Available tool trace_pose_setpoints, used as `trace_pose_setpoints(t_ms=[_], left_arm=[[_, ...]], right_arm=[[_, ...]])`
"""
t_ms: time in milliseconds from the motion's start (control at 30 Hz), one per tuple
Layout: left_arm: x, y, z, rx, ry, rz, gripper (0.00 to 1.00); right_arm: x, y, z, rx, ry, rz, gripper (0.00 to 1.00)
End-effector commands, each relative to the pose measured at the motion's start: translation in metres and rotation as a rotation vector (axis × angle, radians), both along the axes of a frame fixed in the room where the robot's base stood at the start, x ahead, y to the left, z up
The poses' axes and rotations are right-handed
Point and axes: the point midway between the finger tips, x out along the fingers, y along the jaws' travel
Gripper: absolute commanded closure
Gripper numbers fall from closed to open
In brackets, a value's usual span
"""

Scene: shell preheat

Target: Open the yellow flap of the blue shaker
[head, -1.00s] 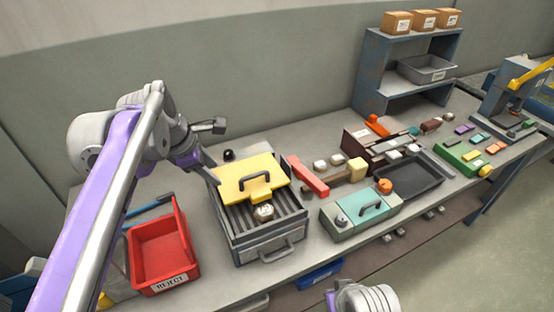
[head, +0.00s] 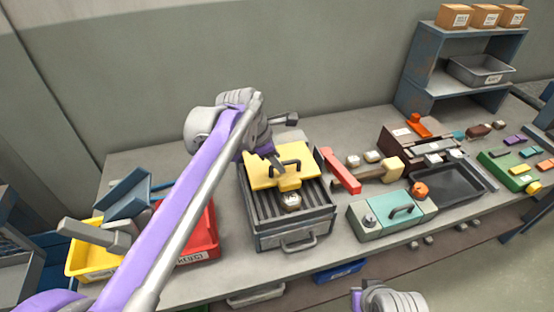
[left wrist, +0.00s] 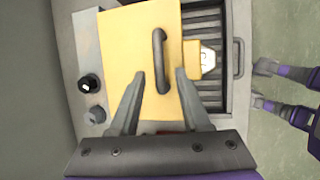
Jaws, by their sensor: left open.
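A blue-grey box (head: 295,232) with a slatted top stands mid-bench and is the thing with a yellow flap here. The flat yellow flap (head: 258,178) lies over its rear part and has a dark handle (head: 285,164). In the left wrist view the flap (left wrist: 120,50) fills the middle, with the handle (left wrist: 159,60) upright in the picture. My left gripper (head: 272,158) is open over the flap. In the left wrist view its fingertips (left wrist: 160,74) lie on either side of the handle, apart from it.
A pale, light-coloured piece (head: 291,201) sits on the slats before the flap. A red bar (head: 341,171) and a teal box (head: 385,220) stand to the right. A red bin (head: 205,235) and a yellow bin (head: 90,265) are left.

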Motion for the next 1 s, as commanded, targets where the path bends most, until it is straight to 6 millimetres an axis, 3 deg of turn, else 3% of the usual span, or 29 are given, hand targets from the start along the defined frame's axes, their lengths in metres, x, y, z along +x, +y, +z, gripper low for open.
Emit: trace_pose_setpoints(t_ms=[300,567,600,1000], left_arm=[[0.0011,-0.0012,-0.0032,0.000,0.000,0.000,0.53],[0.0010,-0.0010,-0.0030,0.000,0.000,0.000,0.98],[0.0010,-0.0010,-0.0030,0.000,0.000,0.000,1.00],[0.0009,-0.0009,-0.0028,0.000,0.000,0.000,1.00]], right_arm=[[0.0000,0.0000,0.0000,0.000,0.000,0.000,1.00],[0.0000,0.0000,0.0000,0.000,0.000,0.000,1.00],[0.0000,0.0000,0.0000,0.000,0.000,0.000,1.00],[0.0000,0.0000,0.0000,0.000,0.000,0.000,1.00]])
